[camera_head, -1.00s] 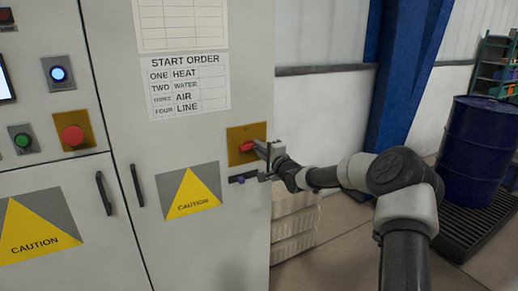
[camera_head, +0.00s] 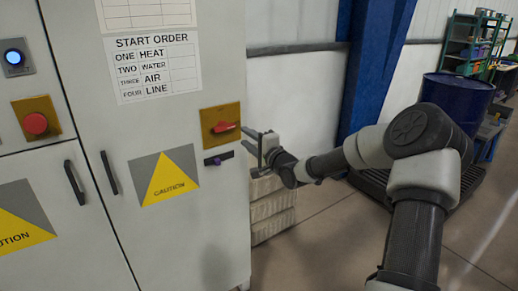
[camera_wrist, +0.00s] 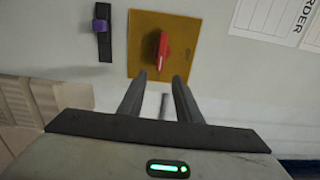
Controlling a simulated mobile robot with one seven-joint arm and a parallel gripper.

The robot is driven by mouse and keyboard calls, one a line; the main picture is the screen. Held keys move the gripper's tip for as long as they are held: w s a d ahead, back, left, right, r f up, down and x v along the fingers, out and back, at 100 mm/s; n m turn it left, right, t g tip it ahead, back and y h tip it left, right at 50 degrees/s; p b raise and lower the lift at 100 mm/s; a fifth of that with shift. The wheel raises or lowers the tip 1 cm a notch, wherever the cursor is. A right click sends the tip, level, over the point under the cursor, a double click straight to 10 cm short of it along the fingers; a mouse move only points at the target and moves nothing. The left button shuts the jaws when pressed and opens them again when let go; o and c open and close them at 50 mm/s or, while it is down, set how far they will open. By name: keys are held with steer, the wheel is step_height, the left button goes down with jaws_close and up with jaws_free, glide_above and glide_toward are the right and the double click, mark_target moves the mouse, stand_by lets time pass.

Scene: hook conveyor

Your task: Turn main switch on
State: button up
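The main switch is a red rotary handle (camera_head: 226,127) on a yellow plate (camera_head: 212,138), on the front of the grey cabinet near its right edge. The handle lies near level with a slight tilt. In the wrist view the red handle (camera_wrist: 163,50) points along the picture's height, on its yellow plate (camera_wrist: 146,28). My gripper (camera_head: 248,140) is just right of the handle, apart from it. In the wrist view my gripper (camera_wrist: 158,84) has its two fingers spread, with nothing between them, short of the handle.
A small black fitting with a purple knob (camera_head: 217,161) sits below the plate. Left are a red push button (camera_head: 35,123), a lit blue button (camera_head: 14,57) and black door handles. Pale stacked blocks (camera_head: 270,205), a blue column (camera_head: 372,70) and a blue drum (camera_head: 455,98) stand right.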

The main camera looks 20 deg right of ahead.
steer(key=v, duration=0.7)
steer(key=shift+s, duration=0.2)
steer(key=shift+r, duration=0.1)
